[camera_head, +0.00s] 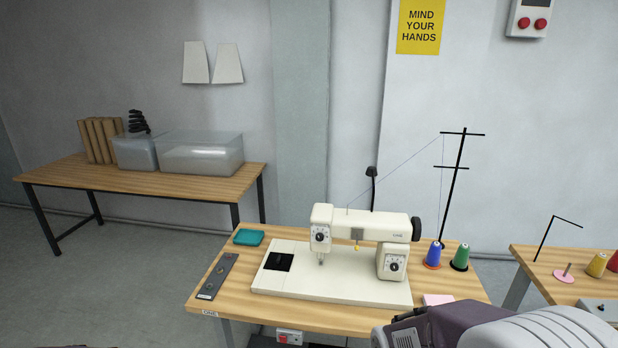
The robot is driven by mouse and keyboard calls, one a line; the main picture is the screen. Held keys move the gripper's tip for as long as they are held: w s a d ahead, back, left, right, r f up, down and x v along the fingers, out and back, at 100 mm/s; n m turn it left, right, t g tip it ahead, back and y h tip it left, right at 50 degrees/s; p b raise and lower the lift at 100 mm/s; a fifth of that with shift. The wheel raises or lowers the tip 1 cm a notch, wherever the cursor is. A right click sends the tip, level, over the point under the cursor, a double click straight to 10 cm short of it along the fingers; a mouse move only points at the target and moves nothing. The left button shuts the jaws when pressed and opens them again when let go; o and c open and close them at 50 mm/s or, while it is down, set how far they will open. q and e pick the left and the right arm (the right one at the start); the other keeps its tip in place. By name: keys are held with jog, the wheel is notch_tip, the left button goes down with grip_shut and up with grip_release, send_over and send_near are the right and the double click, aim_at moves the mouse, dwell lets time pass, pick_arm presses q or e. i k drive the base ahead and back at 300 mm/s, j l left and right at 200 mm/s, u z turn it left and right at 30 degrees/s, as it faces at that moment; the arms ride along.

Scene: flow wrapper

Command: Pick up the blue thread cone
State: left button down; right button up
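The blue thread cone (433,254) stands upright on a reddish base at the right end of the wooden sewing table (232,303). A green thread cone (460,257) stands upright on a dark base just to its right. The black thread stand (453,185) rises behind and between them, with a thread running over to the sewing machine. The white sewing machine (365,227) is left of the blue cone, close beside it. Neither of my grippers shows. A grey and dark part of my own body fills the bottom right and hides the table's front right.
A second table (530,264) at the right carries a pink disc with a peg (563,273), a yellow cone (597,265) and a red cone. A pink pad (438,299) lies in front of the cones. A back table (190,182) holds plastic bins. Open floor lies left.

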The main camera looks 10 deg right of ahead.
aim_at(433, 258)
jog(key=z, duration=1.3)
jog(key=i+l+u, duration=0.2)
jog(key=u, duration=0.15)
jog(key=i+l+u, duration=0.55)
jog(key=u, duration=0.15)
jog(key=i+l+u, duration=0.15)
jog(key=l+u, duration=0.15)
jog(key=l, duration=0.2)
jog(key=i+l+u, duration=0.15)
jog(key=l+u, duration=0.55)
jog(key=l, duration=0.2)
